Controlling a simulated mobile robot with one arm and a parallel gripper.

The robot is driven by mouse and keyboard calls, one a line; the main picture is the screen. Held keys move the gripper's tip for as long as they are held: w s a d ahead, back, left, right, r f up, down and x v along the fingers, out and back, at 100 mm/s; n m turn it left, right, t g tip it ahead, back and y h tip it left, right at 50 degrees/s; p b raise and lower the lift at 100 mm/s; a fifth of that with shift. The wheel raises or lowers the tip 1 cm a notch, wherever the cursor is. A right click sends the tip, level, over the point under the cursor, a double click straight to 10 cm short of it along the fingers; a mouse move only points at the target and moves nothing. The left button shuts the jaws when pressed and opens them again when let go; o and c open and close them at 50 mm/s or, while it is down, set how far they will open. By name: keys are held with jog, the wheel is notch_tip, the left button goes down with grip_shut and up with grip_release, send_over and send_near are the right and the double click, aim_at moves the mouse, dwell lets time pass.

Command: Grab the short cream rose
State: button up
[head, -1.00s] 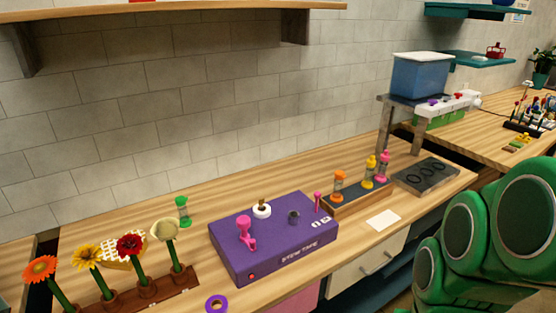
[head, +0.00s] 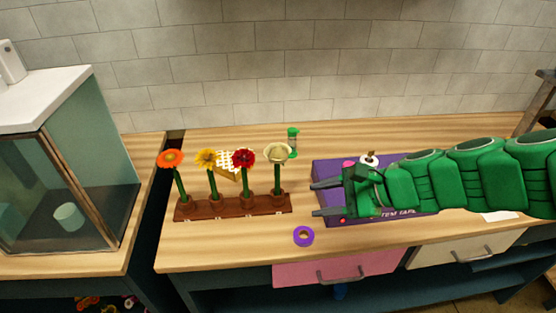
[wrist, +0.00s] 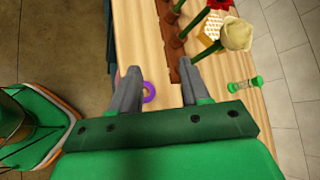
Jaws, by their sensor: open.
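The cream rose (head: 277,153) stands upright on a green stem in the rightmost cup of a brown wooden rack (head: 232,214). In the wrist view the cream rose (wrist: 236,34) shows at the upper right, beyond my fingers. My gripper (head: 316,199) is open and empty, to the right of the rose and apart from it. In the wrist view my gripper (wrist: 161,78) has its two grey fingers spread, with bare tabletop and the rack's end beyond them.
An orange flower (head: 169,158), a yellow flower (head: 206,158) and a red flower (head: 243,159) stand left of the rose. A green-capped hourglass (head: 293,142) stands behind it. A purple tape ring (head: 303,236) lies in front. A purple box (head: 327,170) lies under my arm.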

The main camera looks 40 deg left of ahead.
aim_at(279, 178)
jog(key=w+a+f+m+y, duration=0.1)
jog(key=w+a+f+m, duration=0.1)
jog(key=a+m, duration=0.1)
jog(key=w+a+f+m, duration=0.2)
jog(key=a+m, duration=0.1)
jog(key=a, duration=0.1)
jog(key=w+a+f+m+t+y, duration=0.1)
jog(key=w+a+f+m, duration=0.1)
jog(key=a+f+m, duration=0.1)
jog(key=shift+w+a+y, duration=0.3)
jog(key=shift+a, duration=0.55)
jog(key=shift+x, duration=3.85)
jog(key=shift+w+a+r, duration=0.1)
jog(key=shift+w+r, duration=0.05)
jog(key=shift+w, duration=0.05)
grip_shut()
